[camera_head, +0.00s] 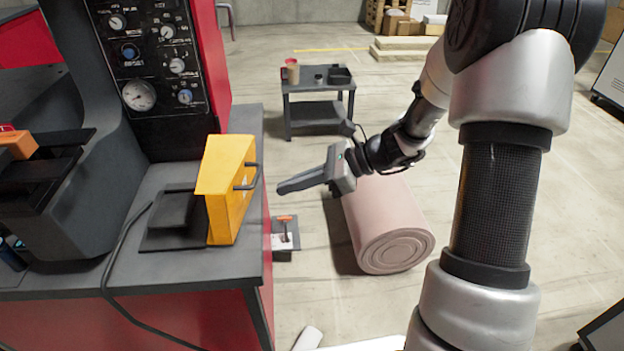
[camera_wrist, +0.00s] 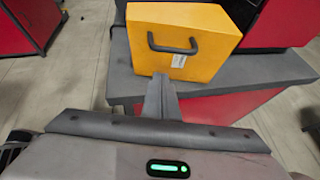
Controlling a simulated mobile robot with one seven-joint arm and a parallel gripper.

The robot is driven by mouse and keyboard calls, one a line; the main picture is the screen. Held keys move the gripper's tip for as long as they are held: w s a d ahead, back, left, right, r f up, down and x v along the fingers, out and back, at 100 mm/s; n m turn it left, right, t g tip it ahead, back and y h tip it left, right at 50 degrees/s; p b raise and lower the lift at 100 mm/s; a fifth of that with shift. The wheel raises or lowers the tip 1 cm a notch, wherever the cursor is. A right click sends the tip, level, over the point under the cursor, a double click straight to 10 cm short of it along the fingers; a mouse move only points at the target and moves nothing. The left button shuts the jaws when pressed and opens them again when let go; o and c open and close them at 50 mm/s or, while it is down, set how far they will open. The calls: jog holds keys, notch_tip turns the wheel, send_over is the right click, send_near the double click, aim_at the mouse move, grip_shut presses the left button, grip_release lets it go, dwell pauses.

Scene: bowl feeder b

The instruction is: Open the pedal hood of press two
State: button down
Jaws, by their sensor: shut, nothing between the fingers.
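The yellow pedal hood (camera_head: 228,195) stands upright near the right edge of the grey press table, with a dark handle (camera_head: 248,177) on its right side. A black pedal (camera_head: 175,210) on a dark plate shows uncovered to its left. In the wrist view the hood (camera_wrist: 208,22) fills the upper middle. Its handle (camera_wrist: 175,47) and a small white label face me. My gripper (camera_head: 281,190) is shut and empty, its fingers pointing left at the hood, to the right of the handle. In the wrist view the fingertips (camera_wrist: 159,80) appear just below the handle; contact cannot be told.
The press's control panel (camera_head: 150,50) rises behind the pedal. A dark cable (camera_head: 122,235) runs across the table's front. A pink roll (camera_head: 385,225) lies on the floor below my arm. A small dark cart (camera_head: 318,88) stands behind it. Open floor lies to the right.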

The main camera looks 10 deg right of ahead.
aim_at(229, 174)
jog(key=shift+w+a+r, duration=0.15)
jog(key=shift+a+r, duration=0.05)
jog(key=shift+a, duration=0.4)
jog(key=shift+w+a+r, duration=0.2)
jog(key=shift+a, duration=0.4)
jog(key=shift+w+a+r, duration=0.15)
jog(key=shift+a+r, duration=0.05)
jog(key=shift+a, duration=0.4)
jog(key=a+r+h+p, duration=0.2)
jog(key=a+r+p, duration=0.3)
jog(key=p, duration=0.2)
jog(key=shift+a+p, duration=0.15)
jog(key=shift+p, duration=0.25)
jog(key=shift+w+a+h, duration=0.1)
jog(key=shift+a+h, duration=0.2)
jog(key=shift+a, duration=0.05)
